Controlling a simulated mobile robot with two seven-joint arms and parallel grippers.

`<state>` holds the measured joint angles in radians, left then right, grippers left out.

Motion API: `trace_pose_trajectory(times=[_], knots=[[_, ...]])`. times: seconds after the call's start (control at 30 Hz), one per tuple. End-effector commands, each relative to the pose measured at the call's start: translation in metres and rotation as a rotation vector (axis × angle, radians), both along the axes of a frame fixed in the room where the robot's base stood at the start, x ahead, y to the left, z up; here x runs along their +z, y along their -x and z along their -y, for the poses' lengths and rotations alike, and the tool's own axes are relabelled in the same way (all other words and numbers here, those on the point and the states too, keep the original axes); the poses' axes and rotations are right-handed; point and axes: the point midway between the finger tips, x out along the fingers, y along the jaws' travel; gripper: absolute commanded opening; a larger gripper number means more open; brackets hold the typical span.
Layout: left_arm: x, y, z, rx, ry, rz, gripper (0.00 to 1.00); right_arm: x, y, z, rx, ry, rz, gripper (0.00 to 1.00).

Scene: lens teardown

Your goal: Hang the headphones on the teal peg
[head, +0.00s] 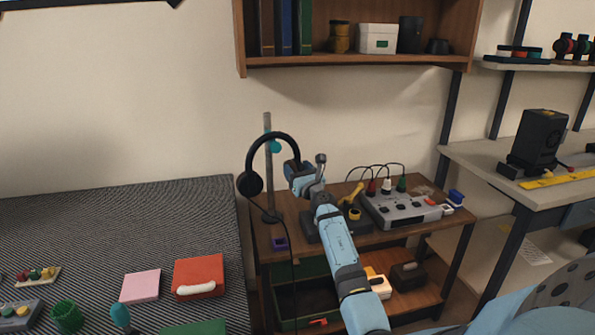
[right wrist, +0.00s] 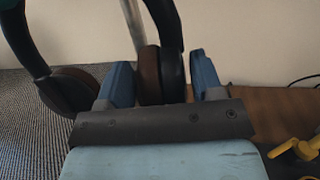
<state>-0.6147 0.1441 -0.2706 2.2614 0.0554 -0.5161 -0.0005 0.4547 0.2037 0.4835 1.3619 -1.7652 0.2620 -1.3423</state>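The black headphones (head: 272,136) are upright, with the band arching at the top and one round cup (head: 250,185) hanging free at the left. The teal peg (head: 275,147) sticks out near the top of a grey post (head: 267,165). In the head view the peg shows just below the band; whether the band touches it I cannot tell. My right gripper (head: 294,172) is at the right-hand cup. My left gripper is not in view.
The post stands on a wooden bench (head: 410,236) with a grey power box (head: 400,210). A cable hangs from the headphones past the bench front. A wall shelf (head: 350,62) is above. A striped mat (head: 120,225) with small items lies left.

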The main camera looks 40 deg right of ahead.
Motion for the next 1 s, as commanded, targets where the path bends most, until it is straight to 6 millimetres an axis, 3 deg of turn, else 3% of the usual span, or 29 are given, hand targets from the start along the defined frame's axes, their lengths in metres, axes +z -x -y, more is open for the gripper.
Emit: trace_pose_trajectory(times=[0.47,1.0], knots=[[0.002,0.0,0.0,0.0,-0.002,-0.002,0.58,-0.003,0.009,-0.002,0.0,0.001,-0.003,0.74],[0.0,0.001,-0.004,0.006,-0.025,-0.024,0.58,-0.027,0.108,-0.029,0.001,0.001,-0.003,0.74]])
